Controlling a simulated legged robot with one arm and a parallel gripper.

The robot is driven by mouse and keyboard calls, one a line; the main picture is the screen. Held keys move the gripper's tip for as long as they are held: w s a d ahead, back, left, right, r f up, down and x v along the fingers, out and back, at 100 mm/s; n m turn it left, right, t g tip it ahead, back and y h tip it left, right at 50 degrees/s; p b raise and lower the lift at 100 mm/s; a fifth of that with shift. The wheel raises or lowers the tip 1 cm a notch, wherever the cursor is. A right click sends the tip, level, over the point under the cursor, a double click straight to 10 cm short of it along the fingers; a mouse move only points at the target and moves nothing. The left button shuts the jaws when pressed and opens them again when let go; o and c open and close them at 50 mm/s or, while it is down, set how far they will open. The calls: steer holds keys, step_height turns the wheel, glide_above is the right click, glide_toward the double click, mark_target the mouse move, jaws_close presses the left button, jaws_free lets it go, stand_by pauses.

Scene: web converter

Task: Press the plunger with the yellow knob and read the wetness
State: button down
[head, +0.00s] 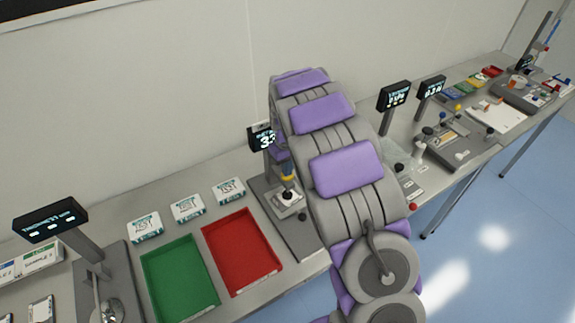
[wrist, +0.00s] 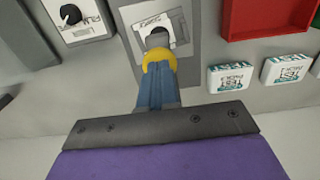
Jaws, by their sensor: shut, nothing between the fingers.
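The yellow knob (head: 288,178) tops a plunger on a grey tester (head: 296,228) in the middle of the bench. A white pad (head: 285,200) lies under the plunger. In the wrist view the yellow knob (wrist: 158,58) sits right at the tips of my gripper (wrist: 157,72). My gripper's bluish fingers are shut and empty, over the knob; they look to be touching it, but the exact contact is hidden. The tester's display (head: 262,138) is partly covered by my arm; "33" shows, the rest is hidden or unclear.
A red tray (head: 241,250) and a green tray (head: 180,278) lie left of the tester. Several white packs (head: 187,208) stand behind them. Another display (head: 395,96) and bench instruments are to the right. A wall runs behind the bench.

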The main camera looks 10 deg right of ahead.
step_height(320, 180, up, 9)
steer(key=p, duration=0.2)
steer(key=shift+f, duration=0.2)
stand_by(0.5)
stand_by(0.4)
steer(key=s+d+r+m+g+b, duration=0.1)
steer(key=s+r+b, duration=0.1)
steer(key=s, duration=0.9)
steer(key=s+r+m+b, duration=0.2)
steer(key=s+r, duration=0.1)
steer(key=s, duration=0.8)
steer(key=s+f+b, duration=0.2)
steer(key=s, duration=0.8)
steer(key=s+a+f+b, duration=0.1)
steer(key=s+f, duration=0.1)
steer(key=s, duration=0.8)
steer(key=shift+f+m+g+b, duration=0.3)
steer(key=shift+f+g+b, duration=0.05)
steer(key=shift+g, duration=0.05)
